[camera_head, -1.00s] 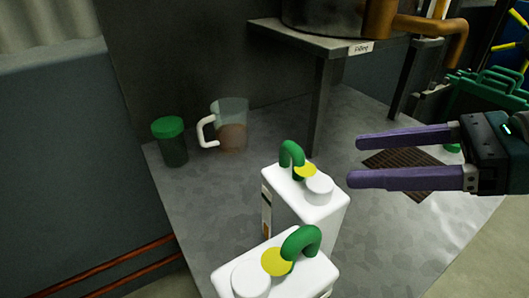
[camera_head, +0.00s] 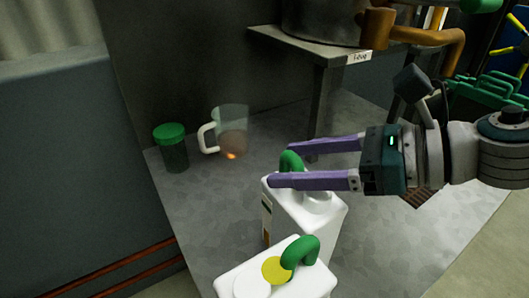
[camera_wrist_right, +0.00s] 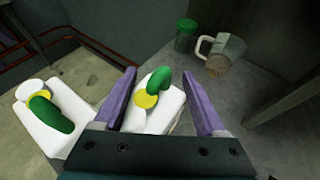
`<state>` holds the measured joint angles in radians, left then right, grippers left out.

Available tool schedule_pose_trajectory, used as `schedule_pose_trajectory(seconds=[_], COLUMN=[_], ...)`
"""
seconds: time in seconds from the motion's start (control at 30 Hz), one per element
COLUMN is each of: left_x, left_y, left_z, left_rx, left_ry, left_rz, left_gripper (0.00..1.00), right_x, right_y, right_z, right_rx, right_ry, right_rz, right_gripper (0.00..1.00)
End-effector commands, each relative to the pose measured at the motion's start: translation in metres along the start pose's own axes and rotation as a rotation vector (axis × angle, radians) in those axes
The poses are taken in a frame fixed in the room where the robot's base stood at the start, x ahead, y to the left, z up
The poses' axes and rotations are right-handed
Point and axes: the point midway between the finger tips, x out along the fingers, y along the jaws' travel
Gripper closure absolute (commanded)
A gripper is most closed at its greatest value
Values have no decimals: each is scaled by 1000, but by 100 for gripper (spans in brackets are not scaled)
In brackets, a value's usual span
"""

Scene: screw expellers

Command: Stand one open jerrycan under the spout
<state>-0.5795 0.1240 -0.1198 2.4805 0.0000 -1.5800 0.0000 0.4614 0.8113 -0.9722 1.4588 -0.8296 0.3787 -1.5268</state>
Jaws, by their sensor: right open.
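Two white jerrycans with green handles, yellow discs and round white tops stand on the grey table. The farther one (camera_head: 325,222) also shows in the right wrist view (camera_wrist_right: 170,108); the nearer one (camera_head: 318,280) is cut off by the frame's lower edge. My right gripper (camera_head: 280,165) is open, its purple fingers on either side of the farther jerrycan's green handle (camera_wrist_right: 160,81). I cannot tell whether it touches the handle. The orange-brown spout (camera_head: 377,28) is above, at the upper right. A dark grate (camera_head: 415,197) is partly hidden by my right arm. My left gripper is out of view.
A clear jug (camera_head: 232,125) with brown liquid and a green-lidded jar (camera_head: 172,150) stand at the table's back left. A raised metal stand labelled Filling (camera_head: 359,57) carries a large vessel. The table's right front is clear.

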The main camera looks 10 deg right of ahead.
Motion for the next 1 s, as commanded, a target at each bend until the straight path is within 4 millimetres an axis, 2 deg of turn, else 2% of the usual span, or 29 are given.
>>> schedule_pose_trajectory(seconds=[0.07,0.67,1.0], left_x=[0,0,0], left_y=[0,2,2], left_z=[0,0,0], left_rx=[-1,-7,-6], left_ry=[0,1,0], left_rz=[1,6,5], left_gripper=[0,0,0], right_x=[0,0,0], right_y=[0,0,1], right_z=[0,0,0], right_rx=[0,1,2], right_ry=[0,0,0], right_rz=[0,0,2], right_gripper=[32,100,100])
